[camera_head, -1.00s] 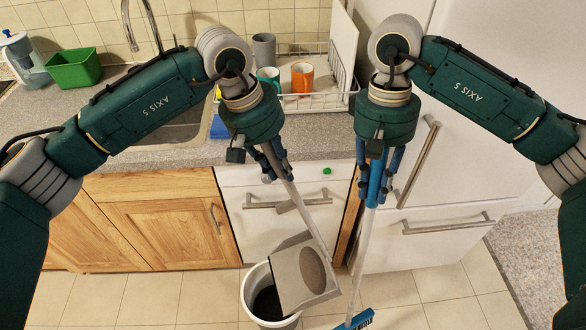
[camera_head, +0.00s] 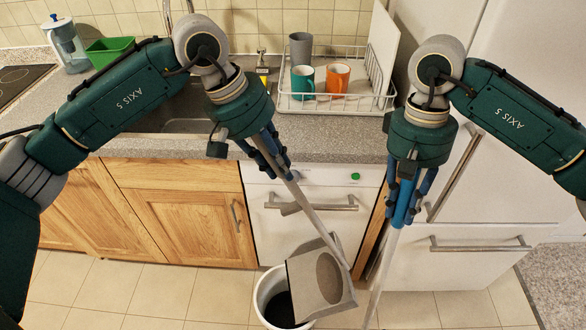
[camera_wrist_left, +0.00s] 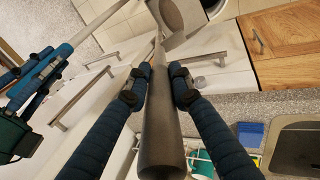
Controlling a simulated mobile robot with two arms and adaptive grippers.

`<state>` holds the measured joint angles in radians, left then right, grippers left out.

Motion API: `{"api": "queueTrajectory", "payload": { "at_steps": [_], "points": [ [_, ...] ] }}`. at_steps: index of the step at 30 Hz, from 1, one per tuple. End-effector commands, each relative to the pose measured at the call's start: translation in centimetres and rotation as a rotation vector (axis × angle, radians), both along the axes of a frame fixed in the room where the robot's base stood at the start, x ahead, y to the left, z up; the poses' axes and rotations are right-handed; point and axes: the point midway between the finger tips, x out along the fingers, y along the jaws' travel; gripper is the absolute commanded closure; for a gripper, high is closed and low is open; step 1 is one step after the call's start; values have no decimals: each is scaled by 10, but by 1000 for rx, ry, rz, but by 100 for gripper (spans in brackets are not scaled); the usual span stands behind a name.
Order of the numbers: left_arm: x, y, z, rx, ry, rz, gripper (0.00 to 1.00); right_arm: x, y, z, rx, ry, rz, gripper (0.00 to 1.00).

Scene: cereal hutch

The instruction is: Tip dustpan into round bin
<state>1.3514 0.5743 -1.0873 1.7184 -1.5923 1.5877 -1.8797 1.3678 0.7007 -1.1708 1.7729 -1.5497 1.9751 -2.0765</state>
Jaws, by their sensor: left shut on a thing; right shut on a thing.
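The grey dustpan (camera_head: 303,279) hangs on a long pale handle, its pan tilted over the mouth of the white round bin (camera_head: 262,296) with a dark inside. A darker oval patch shows on the pan; I cannot tell what it is. My left gripper (camera_head: 277,170) is shut on the dustpan handle, whose thick grey grip (camera_wrist_left: 161,120) runs between the fingers in the left wrist view. My right gripper (camera_head: 404,208) is shut on the blue grip of a long-handled broom (camera_head: 383,262), held upright to the right of the pan. The broom's head is below the frame.
Behind the bin are a white dishwasher front (camera_head: 290,215) and wooden cabinets (camera_head: 185,215). A dish rack (camera_head: 350,103) with mugs stands on the counter. A white fridge (camera_head: 470,260) is at the right. Tiled floor is clear left of the bin.

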Motion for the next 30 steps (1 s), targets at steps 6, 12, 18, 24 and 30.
{"api": "queueTrajectory", "payload": {
  "at_steps": [6,12,18,24,30],
  "points": [
    [-1,8,3,-21,-8,-1,100,0,0,-7,0,0,0,100],
    [-1,8,3,-21,-7,-2,100,0,0,-6,0,0,0,100],
    [-3,19,-2,-38,-8,3,100,0,0,-17,0,0,0,100],
    [-6,41,-4,-74,-19,3,100,0,0,-33,0,0,0,100],
    [-10,59,-4,-108,-22,3,100,0,0,-46,0,0,0,100]
  ]
}}
